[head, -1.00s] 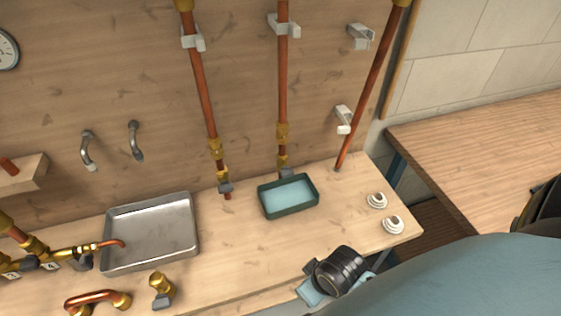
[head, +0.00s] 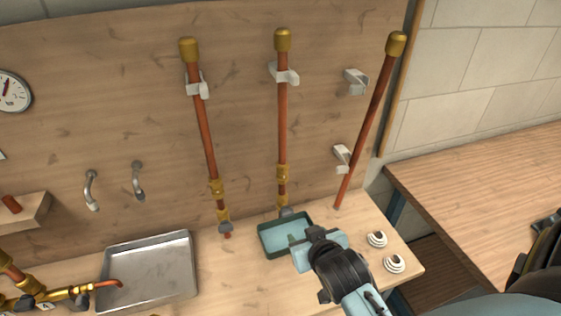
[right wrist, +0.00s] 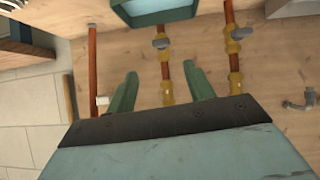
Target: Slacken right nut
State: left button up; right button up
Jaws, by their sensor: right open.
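The middle copper pipe (head: 282,120) stands upright against the board. It has brass nuts (head: 282,173) low down and a grey lever valve (head: 286,212) beneath them. The left pipe (head: 208,140) carries similar brass nuts (head: 217,188). I cannot tell from the picture which single nut is the right nut. My right gripper (head: 292,240) is over the green tray, below the middle pipe's nuts. In the right wrist view, its green fingers (right wrist: 160,70) are apart, with the middle pipe's brass nut (right wrist: 166,92) showing between them, not clamped. My left gripper is out of view.
The green tray (head: 268,250) of blue liquid sits under the middle pipe. A loose copper pipe (head: 365,125) leans at the right beside white clips (head: 355,82). White rings (head: 394,264) lie near the bench's right end. A metal tray (head: 150,270) lies left.

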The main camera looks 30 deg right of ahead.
aim_at(280, 160)
jog(key=w+d+r+t+h, duration=0.1)
jog(key=w+d+t, duration=0.1)
jog(key=w, duration=0.5)
jog(key=w+d+r+m+t, duration=0.1)
jog(key=w+d+r+t, duration=0.1)
jog(key=w, duration=0.5)
jog(key=w+d+r+t+h, duration=0.1)
jog(key=w+d+r+t, duration=0.1)
jog(key=w, duration=0.5)
jog(key=shift+r+t+h, duration=0.2)
jog(key=shift+t+h, duration=0.1)
